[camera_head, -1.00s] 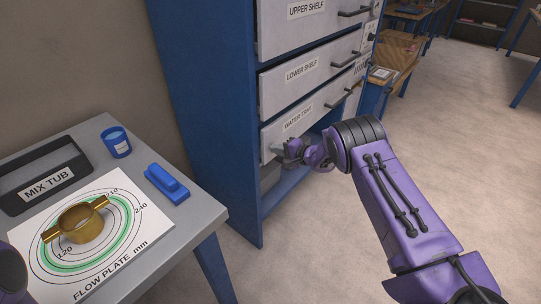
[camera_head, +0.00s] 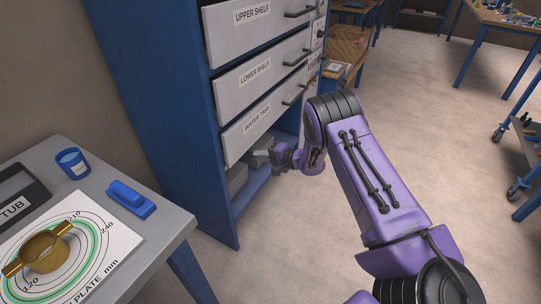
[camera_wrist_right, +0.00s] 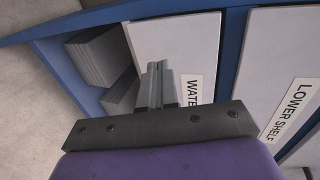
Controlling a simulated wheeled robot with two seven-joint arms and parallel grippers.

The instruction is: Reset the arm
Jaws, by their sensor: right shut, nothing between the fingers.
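My right arm (camera_head: 375,185) is purple and reaches in from the lower right toward the blue cabinet. My right gripper (camera_head: 258,158) is at the lower edge of the WATER TRAY drawer front (camera_head: 253,128), beside the cabinet's open lower bay. In the right wrist view the gripper's fingers (camera_wrist_right: 158,82) are together and empty, with the drawer front (camera_wrist_right: 178,45) behind them. I cannot tell whether they touch it. My left gripper is not in view.
The blue cabinet (camera_head: 160,110) has LOWER SHELF (camera_head: 262,75) and UPPER SHELF (camera_head: 256,22) drawers above. Open floor (camera_head: 440,130) lies right.

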